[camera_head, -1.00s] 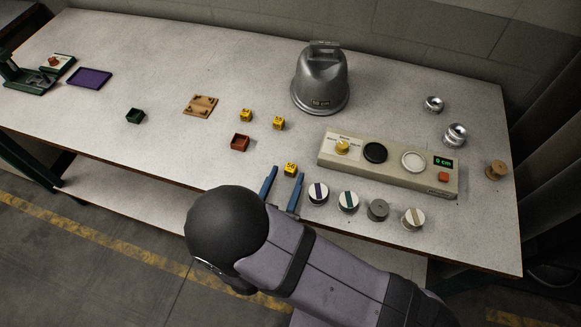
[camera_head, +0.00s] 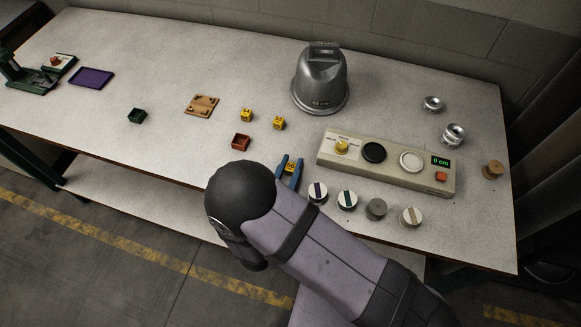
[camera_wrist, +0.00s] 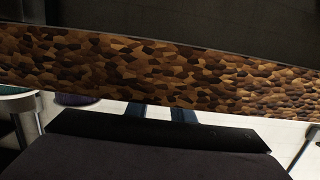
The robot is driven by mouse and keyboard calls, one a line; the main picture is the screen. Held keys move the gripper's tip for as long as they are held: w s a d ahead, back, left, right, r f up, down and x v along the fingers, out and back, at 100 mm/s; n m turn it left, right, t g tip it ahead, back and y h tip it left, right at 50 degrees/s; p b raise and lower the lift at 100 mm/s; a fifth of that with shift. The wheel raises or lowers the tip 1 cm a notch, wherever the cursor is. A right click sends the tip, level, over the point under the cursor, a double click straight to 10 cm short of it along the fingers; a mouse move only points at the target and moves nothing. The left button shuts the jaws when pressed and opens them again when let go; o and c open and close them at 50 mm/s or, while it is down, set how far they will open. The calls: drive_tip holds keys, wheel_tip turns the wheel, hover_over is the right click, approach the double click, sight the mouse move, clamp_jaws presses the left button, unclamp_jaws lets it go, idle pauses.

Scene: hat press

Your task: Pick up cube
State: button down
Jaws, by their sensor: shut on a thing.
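I cannot tell whether the cube is off the table. Two more yellow cubes, one (camera_head: 246,115) and another (camera_head: 279,123), stand farther back. In the wrist view the blue fingers (camera_wrist: 160,114) show only in part, and the cube is not visible.
A grey metal bell shape (camera_head: 320,82) stands behind. The table (camera_head: 180,150) is clear to the front left.

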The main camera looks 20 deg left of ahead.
sight(290, 166)
drive_tip(key=shift+r, duration=0.15)
drive_tip(key=shift+r+b, duration=0.35)
drive_tip(key=shift+r, duration=4.5)
drive_tip(key=shift+r+p, duration=0.5)
drive_tip(key=shift+f, duration=0.1)
drive_tip(key=shift+f+b, duration=0.5)
drive_tip(key=shift+b, duration=0.1)
drive_tip(key=shift+f+p, duration=0.6)
drive_tip(key=shift+f, duration=4.1)
